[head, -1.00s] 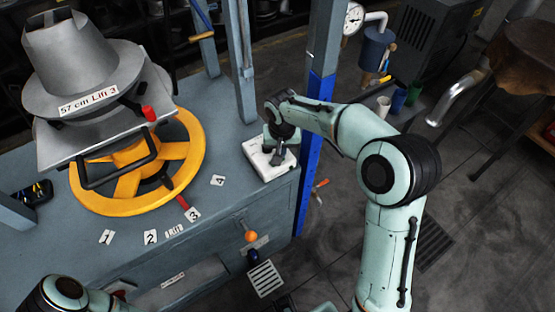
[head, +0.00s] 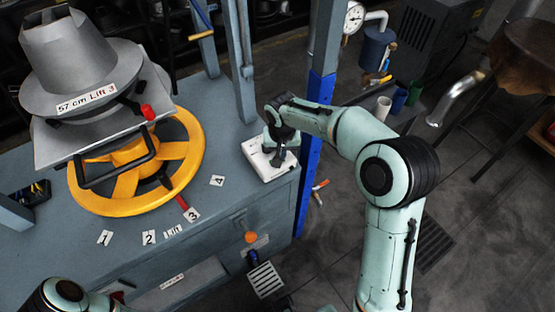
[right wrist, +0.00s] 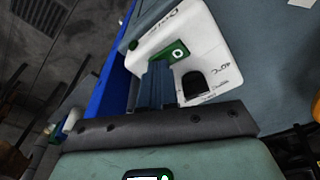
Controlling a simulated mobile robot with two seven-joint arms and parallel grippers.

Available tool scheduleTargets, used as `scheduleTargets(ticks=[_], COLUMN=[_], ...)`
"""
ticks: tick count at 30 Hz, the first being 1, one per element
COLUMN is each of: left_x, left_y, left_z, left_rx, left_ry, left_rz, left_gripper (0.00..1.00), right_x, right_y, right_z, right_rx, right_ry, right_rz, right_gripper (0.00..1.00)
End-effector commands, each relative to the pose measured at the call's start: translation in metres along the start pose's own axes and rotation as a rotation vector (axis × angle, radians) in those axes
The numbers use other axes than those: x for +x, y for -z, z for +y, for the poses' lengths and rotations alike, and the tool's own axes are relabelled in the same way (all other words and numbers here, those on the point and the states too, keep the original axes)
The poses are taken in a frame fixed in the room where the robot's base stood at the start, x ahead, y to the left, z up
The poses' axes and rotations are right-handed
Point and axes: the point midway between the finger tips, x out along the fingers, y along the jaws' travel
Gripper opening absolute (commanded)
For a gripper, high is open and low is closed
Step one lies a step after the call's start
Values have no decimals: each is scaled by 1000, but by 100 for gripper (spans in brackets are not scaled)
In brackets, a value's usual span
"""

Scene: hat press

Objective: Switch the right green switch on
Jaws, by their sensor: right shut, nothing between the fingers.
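The white switch box (head: 257,168) sits on the bench's right corner. It also shows in the right wrist view (right wrist: 208,48), with a green switch (right wrist: 177,53) on its face and a dark opening beside it. My right gripper (head: 281,158) is over the box with fingers pointing down. In the right wrist view the shut, empty fingers (right wrist: 156,82) are at the box beside the green switch. I cannot tell whether they touch it. Any second switch is hidden or cannot be made out. Only part of my left arm shows at the bottom left; its gripper is out of view.
A yellow wheel (head: 190,165) and a grey hat form (head: 68,60) stand on the bench to the left. A blue-and-grey post (head: 314,130) rises just right of the box. Numbered labels lie on the bench front. An orange knob (head: 251,237) sticks out below.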

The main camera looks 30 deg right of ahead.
Motion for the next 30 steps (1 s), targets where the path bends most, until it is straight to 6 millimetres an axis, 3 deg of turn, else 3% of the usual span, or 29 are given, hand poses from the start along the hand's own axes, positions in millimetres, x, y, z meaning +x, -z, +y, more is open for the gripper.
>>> scheduleTargets(ticks=[30], left_x=[-48], left_y=[15], left_z=[23], left_rx=[10], left_ry=[-10], left_rz=[28], left_gripper=[43], right_x=[-70], right_y=[10], right_z=[0], right_rx=[-1], right_ry=[0], right_rz=[-2], right_gripper=[0])
